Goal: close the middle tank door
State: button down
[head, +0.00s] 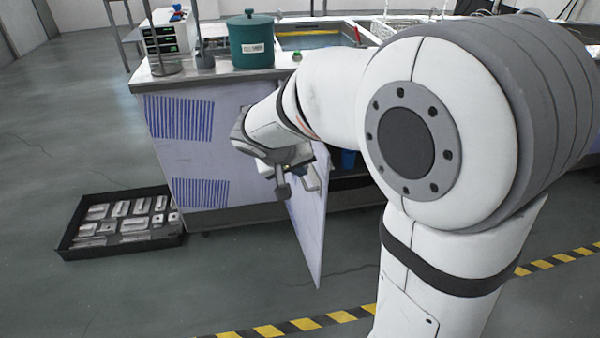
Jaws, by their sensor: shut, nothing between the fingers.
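The middle tank door (309,232) is a pale panel that stands swung open from the front of the cabinet, seen nearly edge-on. A light handle (312,180) shows on its upper part. The dark opening behind it is partly hidden by my arm. My gripper (283,190) is shut and empty, beside the upper part of the door and close to the handle. I cannot tell whether it touches the door. The cabinet front (205,160) with blue vent stripes lies to its left.
A black tray of metal parts (125,250) lies on the floor at left. A green pot (251,45) stands on the counter by the tank basin (310,42). Yellow-black floor tape (305,324) runs across the front. The floor between tray and door is clear.

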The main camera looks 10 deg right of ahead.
aim_at(316, 183)
jog(key=b+x, duration=0.1)
jog(key=x, duration=0.6)
jog(key=shift+f+b, duration=0.1)
jog(key=shift+b, duration=0.25)
jog(key=shift+d, duration=0.25)
jog(key=shift+a, duration=0.1)
